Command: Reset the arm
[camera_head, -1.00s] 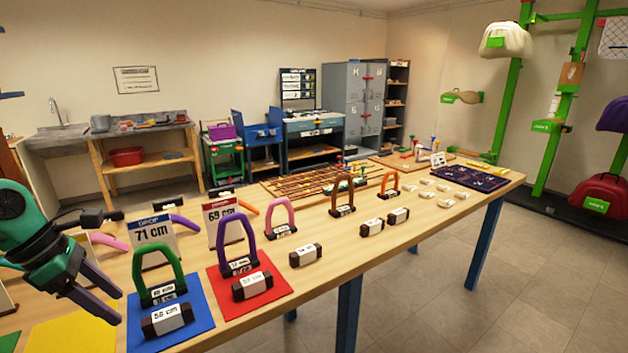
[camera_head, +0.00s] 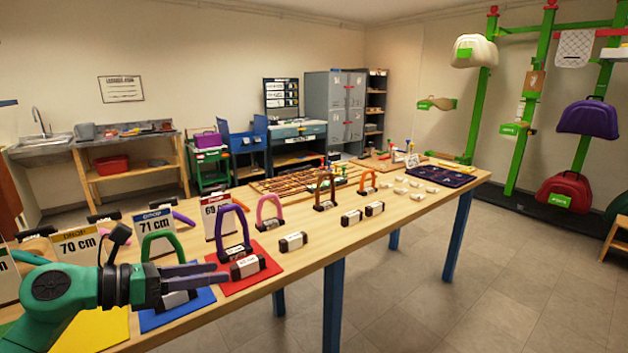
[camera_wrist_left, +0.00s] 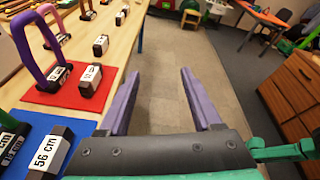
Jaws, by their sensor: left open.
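My left gripper (camera_head: 207,278) is at the lower left of the head view, in front of the blue mat (camera_head: 200,302), with its purple fingers pointing right. In the left wrist view its two fingers (camera_wrist_left: 157,100) are spread with nothing between them, over the floor beside the table edge. The green arch (camera_head: 160,243) on the blue mat is partly hidden behind it. The purple arch (camera_head: 233,228) and a labelled block (camera_head: 247,267) are on the red mat (camera_head: 270,270). My right gripper is not in view.
The long wooden table (camera_head: 330,240) holds several arches, blocks and size signs, such as the 70 cm sign (camera_head: 80,245). Green racks (camera_head: 535,110) with saddles stand at the right.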

